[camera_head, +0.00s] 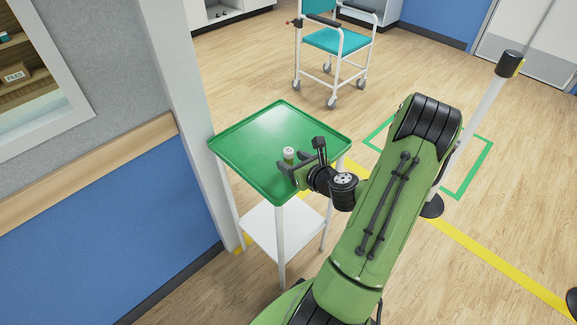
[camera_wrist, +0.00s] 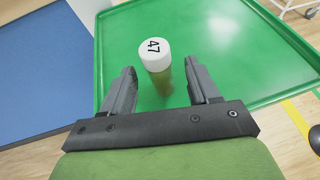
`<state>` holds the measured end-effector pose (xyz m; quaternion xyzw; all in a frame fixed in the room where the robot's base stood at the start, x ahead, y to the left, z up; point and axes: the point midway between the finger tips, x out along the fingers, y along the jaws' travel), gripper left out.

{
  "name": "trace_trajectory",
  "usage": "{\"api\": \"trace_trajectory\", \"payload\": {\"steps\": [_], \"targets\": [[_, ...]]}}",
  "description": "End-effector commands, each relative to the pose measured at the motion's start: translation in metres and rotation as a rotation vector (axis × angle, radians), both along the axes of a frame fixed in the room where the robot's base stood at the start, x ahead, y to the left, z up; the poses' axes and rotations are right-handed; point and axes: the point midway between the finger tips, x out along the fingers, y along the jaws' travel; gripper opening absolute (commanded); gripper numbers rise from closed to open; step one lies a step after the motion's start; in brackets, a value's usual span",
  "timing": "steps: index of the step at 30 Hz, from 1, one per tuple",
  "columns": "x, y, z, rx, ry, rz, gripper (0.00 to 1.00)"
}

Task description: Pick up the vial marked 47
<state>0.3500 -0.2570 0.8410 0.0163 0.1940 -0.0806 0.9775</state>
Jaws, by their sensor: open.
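The vial marked 47 (camera_wrist: 155,58) has a white cap with a black 47 and an amber-green body. It stands upright on the green tray table (camera_head: 262,130). My gripper (camera_wrist: 165,80) is open, with one finger on each side of the vial's lower body in the wrist view. The vial's cap shows beyond the fingertips. I see green tray between the vial and both fingers, so they look apart. In the head view my gripper (camera_head: 293,168) is right beside the vial.
The tray has a raised rim and is otherwise bare. A blue and grey wall (camera_head: 120,210) with a white post stands close on its left. A pole stand (camera_head: 490,95) is at the right, and a teal wheeled chair (camera_head: 335,40) is behind on open floor.

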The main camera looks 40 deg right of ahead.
Motion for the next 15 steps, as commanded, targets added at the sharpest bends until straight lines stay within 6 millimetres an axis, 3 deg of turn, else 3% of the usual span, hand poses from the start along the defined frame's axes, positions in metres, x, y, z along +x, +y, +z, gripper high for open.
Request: {"api": "trace_trajectory", "payload": {"steps": [6,14,15], "targets": [[0.037,-0.005,-0.015,-0.002,-0.001,0.004,0.6],[0.042,-0.007,-0.017,0.0,0.0,0.0,0.6],[0.042,-0.007,-0.017,0.0,0.0,0.0,0.56]]}}
